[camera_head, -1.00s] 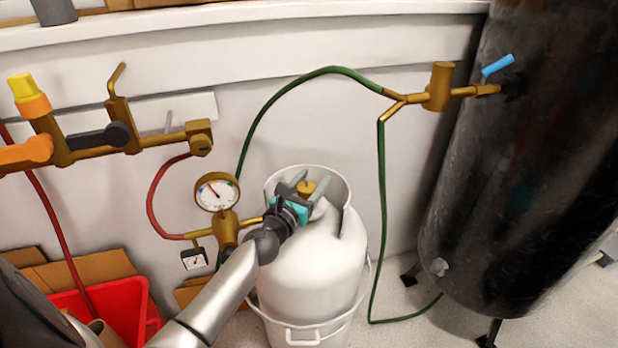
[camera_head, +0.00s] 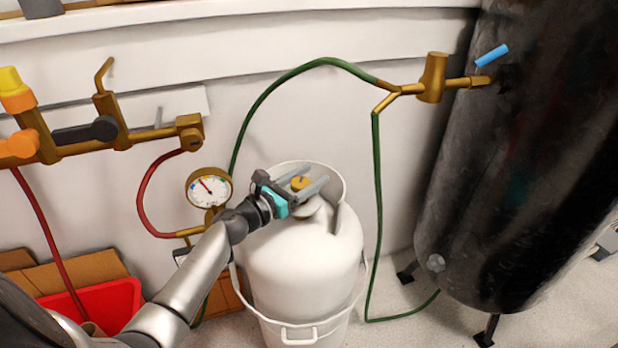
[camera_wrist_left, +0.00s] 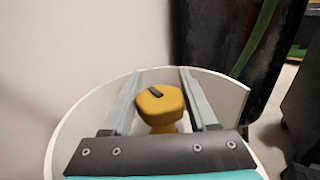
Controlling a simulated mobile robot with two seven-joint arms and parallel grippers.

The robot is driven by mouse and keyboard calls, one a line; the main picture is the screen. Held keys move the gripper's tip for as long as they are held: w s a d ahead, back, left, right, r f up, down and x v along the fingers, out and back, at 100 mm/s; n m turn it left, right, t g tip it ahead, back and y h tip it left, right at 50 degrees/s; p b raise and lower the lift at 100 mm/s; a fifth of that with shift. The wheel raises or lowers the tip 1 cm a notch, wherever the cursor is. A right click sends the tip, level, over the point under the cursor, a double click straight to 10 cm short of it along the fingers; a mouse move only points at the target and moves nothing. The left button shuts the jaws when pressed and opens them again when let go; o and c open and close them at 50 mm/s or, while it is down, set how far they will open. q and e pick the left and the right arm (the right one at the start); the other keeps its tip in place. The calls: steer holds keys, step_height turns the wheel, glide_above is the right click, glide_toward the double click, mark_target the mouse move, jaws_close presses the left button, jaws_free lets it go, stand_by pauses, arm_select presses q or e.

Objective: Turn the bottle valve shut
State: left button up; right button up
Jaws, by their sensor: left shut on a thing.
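The white gas bottle (camera_head: 300,260) stands upright in the middle of the head view with a raised collar around its top. Its brass-yellow bottle valve (camera_head: 300,184) has a knob with a dark mark on top, clear in the left wrist view (camera_wrist_left: 160,104). My left gripper (camera_head: 306,179) reaches in from the left over the bottle, inside the collar. Its two grey fingers lie on either side of the valve knob and are shut on it. The valve's lower part is mostly hidden. My right gripper is not in view.
A pressure gauge (camera_head: 209,187) stands left of the bottle, close to my left arm. A green hose (camera_head: 378,215) runs to a brass fitting (camera_head: 432,78) by a large black tank (camera_head: 520,160). A red bin (camera_head: 118,300) and cardboard are at lower left.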

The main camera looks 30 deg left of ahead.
arm_select(q)
steer(key=shift+r, duration=0.1)
steer(key=o, duration=1.4)
steer(key=shift+s, duration=0.2)
steer(key=p+v, duration=0.3)
steer(key=v, duration=1.1)
steer(key=shift+s+a, duration=0.1)
steer(key=shift+s, duration=0.25)
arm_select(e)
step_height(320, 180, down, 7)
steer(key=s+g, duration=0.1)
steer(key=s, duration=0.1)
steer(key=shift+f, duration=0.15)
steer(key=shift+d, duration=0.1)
